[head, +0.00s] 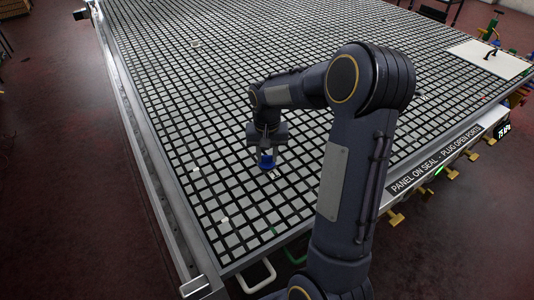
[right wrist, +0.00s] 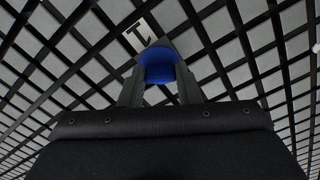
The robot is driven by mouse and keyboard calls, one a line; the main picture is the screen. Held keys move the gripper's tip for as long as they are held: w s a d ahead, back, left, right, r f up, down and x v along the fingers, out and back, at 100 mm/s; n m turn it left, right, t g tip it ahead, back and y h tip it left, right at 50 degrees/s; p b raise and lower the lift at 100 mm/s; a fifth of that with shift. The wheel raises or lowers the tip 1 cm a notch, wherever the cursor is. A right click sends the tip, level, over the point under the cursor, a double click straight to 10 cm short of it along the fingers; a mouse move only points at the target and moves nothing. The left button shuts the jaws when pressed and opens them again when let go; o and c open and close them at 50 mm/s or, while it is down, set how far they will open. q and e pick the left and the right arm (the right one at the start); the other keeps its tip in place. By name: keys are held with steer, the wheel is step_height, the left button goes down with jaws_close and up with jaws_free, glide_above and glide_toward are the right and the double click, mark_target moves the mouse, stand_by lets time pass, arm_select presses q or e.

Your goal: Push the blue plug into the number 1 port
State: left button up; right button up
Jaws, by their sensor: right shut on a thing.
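The blue plug (head: 266,162) is at the fingertips of my right gripper (head: 267,153), low over the grid table (head: 215,232). In the right wrist view the blue plug (right wrist: 158,66) sits between the two dark fingers of my right gripper (right wrist: 160,84), which are shut on it. A tile marked with a black 1 (right wrist: 137,36) lies just beyond the plug, up and left of it. The port itself is hidden behind the plug and fingers. I cannot tell whether the plug touches the table. My left gripper is not in view.
Small white pieces (head: 196,169) lie on the grid to the left. A white panel with a black handle (head: 490,58) lies at the far right. A sign reading "PANEL ON SEAL - PLUG OPEN PORTS" (head: 436,160) and yellow handles (head: 396,218) line the right edge.

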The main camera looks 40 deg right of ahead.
steer(key=shift+f, duration=0.3)
stand_by(0.6)
steer(key=o, duration=1)
step_height(320, 180, up, 8)
steer(key=shift+f, duration=0.2)
steer(key=s+a+r+n+t+y, duration=0.1)
steer(key=s+a+n+t, duration=0.1)
steer(key=s+a, duration=0.3)
steer(key=s+a+r+n+t+y, duration=0.1)
steer(key=s+a, duration=0.5)
steer(key=s, duration=0.2)
steer(key=s+a+n+t+y, duration=0.1)
steer(key=s+a+n+t, duration=0.1)
steer(key=s+a, duration=0.3)
steer(key=shift+s+a+r+n+t+y, duration=0.15)
steer(key=shift+s+r+y, duration=0.05)
steer(key=shift+s, duration=0.5)
steer(key=shift+s+a+r+n+t+y, duration=0.15)
steer(key=shift+s+r+y, duration=0.05)
steer(key=shift+s, duration=0.45)
